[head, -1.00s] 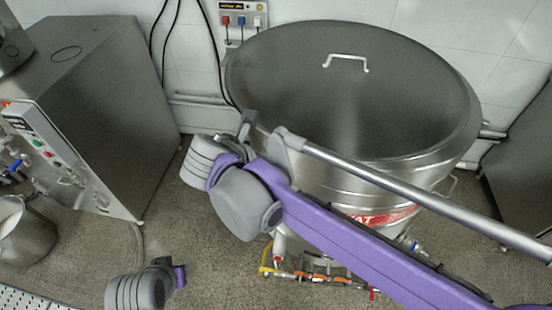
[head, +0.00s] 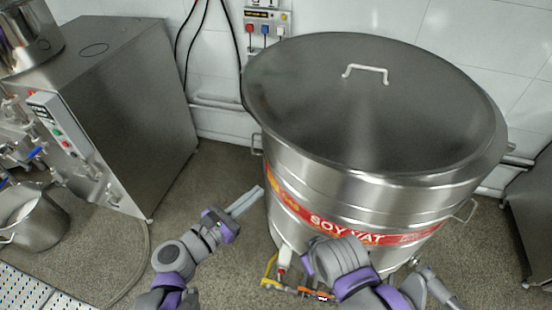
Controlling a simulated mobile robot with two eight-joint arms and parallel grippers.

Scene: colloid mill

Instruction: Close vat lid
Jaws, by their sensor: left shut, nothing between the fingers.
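The soy vat (head: 350,232) is a large steel drum with a red band, right of centre in the head view. Its round grey lid (head: 370,115) lies flat over the top, with no visible gap at the rim. A white bar handle (head: 365,72) stands on the lid's far part. My left gripper (head: 261,189) is shut and empty, low at the left of the vat, well below the lid. I cannot tell whether its tips touch the vat wall. My right arm is bent in front of the vat's lower part; its gripper is not visible.
A grey steel cabinet (head: 135,110) with a control panel (head: 60,128) stands at the left, and a steel pot (head: 35,220) is beside it. A switch box (head: 268,20) is on the wall behind. Pipes and a valve are low on the vat. Floor between cabinet and vat is clear.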

